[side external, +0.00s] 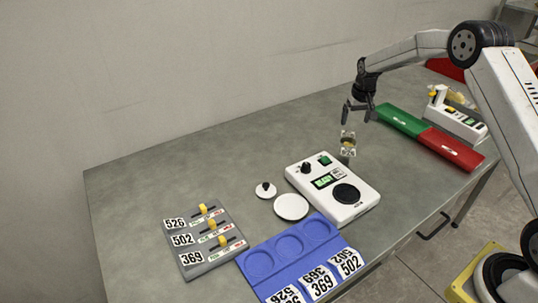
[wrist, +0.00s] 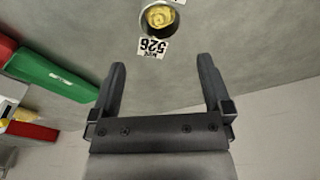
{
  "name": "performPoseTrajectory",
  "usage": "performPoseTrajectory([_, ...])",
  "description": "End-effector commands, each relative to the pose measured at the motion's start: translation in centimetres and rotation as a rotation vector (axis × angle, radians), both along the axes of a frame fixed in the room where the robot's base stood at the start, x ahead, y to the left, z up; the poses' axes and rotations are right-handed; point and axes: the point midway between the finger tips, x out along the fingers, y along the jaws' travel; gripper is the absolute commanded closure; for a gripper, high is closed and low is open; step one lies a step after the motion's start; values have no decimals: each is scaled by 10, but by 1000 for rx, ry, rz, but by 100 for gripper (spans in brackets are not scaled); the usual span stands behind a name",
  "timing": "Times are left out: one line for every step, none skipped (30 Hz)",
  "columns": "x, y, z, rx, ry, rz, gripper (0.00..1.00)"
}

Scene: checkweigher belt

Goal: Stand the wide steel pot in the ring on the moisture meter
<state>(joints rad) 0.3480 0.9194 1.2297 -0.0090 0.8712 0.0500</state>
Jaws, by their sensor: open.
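The steel pot (side external: 348,151) stands on the grey table behind the moisture meter, with yellowish contents and white label cards around it. In the wrist view the pot (wrist: 158,18) is at the top edge, partly cut off, with a card reading 526 below it. The moisture meter (side external: 312,172) is white, with a green display, a black knob and a round black ring (side external: 346,193) at its front right. My gripper (side external: 358,112) is open and empty, above and apart from the pot. In the wrist view its fingers (wrist: 161,66) are spread, short of the pot.
A blue tray (side external: 270,242) with round recesses and number cards lies in front. A grey slider board (side external: 206,262) is left. Green (side external: 402,120) and red (side external: 451,149) trays are right.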

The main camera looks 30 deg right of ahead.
Motion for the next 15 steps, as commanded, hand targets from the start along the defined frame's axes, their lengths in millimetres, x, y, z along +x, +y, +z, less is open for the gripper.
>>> performPoseTrajectory([0,1,0,0,0,1,0])
performPoseTrajectory([-1,2,1,0,0,3,0])
performPoseTrajectory([-2,3,1,0,0,5,0])
performPoseTrajectory([-2,5,2,0,-1,8,0])
performPoseTrajectory([-3,7,4,0,-2,11,0])
performPoseTrajectory([-5,11,5,-1,-4,16,0])
performPoseTrajectory([-6,14,7,-2,-5,21,0])
performPoseTrajectory([-8,17,9,-2,-7,26,0])
performPoseTrajectory([-11,23,11,-3,-9,33,0])
performPoseTrajectory([-14,27,13,-3,-10,40,0])
performPoseTrajectory([-17,32,15,-4,-12,49,0])
performPoseTrajectory([-21,40,19,-4,-15,60,0])
performPoseTrajectory([-25,45,21,-5,-17,68,0])
performPoseTrajectory([-30,51,23,-6,-21,76,0])
performPoseTrajectory([-36,59,26,-7,-23,89,0])
